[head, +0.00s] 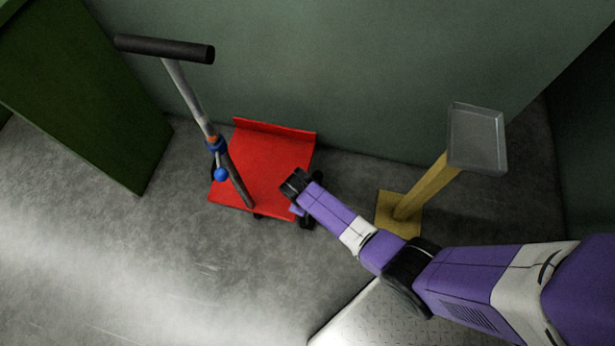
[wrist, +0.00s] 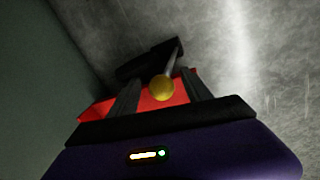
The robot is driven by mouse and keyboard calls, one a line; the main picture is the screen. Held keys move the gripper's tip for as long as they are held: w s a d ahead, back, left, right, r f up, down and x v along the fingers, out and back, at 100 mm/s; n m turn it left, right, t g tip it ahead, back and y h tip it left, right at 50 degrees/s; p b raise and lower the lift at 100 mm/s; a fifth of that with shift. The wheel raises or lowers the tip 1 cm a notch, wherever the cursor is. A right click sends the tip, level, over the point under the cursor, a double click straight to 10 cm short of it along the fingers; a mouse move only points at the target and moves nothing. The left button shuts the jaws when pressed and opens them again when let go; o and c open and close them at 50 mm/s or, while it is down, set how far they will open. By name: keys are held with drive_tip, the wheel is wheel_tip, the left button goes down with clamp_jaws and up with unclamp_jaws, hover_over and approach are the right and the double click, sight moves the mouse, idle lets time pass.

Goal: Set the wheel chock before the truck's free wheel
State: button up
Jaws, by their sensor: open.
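The truck (head: 262,165) is a red flat platform with a raised back lip and a tilted grey handle pole (head: 187,95). My gripper (head: 293,184) is over the platform's right side in the head view. In the wrist view its two dark fingers (wrist: 161,78) are apart. A yellow ball (wrist: 161,89) shows between them, with the red platform (wrist: 100,109) behind; I cannot tell what the ball belongs to or whether it touches a finger. Dark wheels (head: 306,222) show under the front edge, partly hidden by my gripper. I cannot make out the wheel chock for certain.
A blue clamp with a ball (head: 221,174) is on the pole. A yellow stand (head: 424,187) with a grey tray (head: 477,138) is at right. A green cabinet (head: 80,90) is at left, a wall (head: 350,70) behind. The floor (head: 140,260) at front left is clear.

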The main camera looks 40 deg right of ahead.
drive_tip(key=p+v, duration=0.3)
drive_tip(key=v, duration=0.4)
drive_tip(key=shift+r, duration=0.45)
drive_tip(key=shift+w, duration=0.1)
